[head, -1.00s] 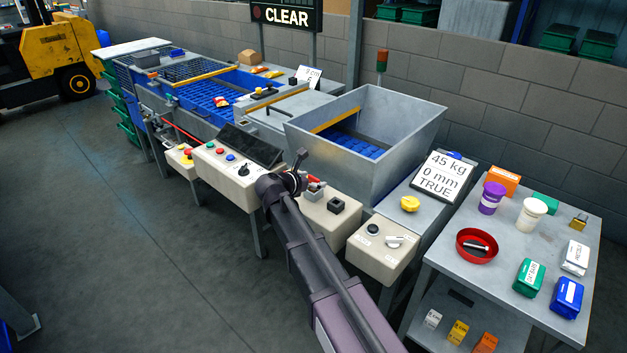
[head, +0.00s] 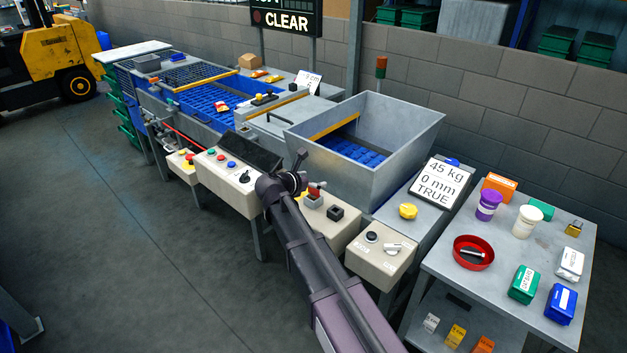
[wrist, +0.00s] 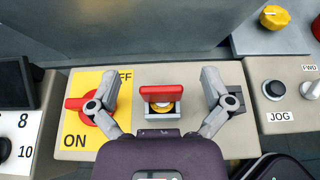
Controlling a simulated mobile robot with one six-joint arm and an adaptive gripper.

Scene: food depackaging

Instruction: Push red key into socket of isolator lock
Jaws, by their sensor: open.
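The red key (wrist: 161,93) is a flat red bar in the wrist view. It sits over the isolator lock (wrist: 163,115), a grey block with a yellow ring showing under the key. How deep the key sits cannot be told. In the head view the red key (head: 316,189) stands at the grey lock (head: 313,201) on the cream control box. My gripper (wrist: 160,75) is open, one finger on each side of the key and apart from it. The head view shows my gripper (head: 301,162) close beside the lock.
A red rotary switch (wrist: 78,104) on a yellow ON/OFF plate lies left of the lock, beneath my left finger. A black square block (wrist: 235,97) lies by my right finger. The grey hopper (head: 372,120) rises behind. A jog panel (head: 380,250) stands to the right.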

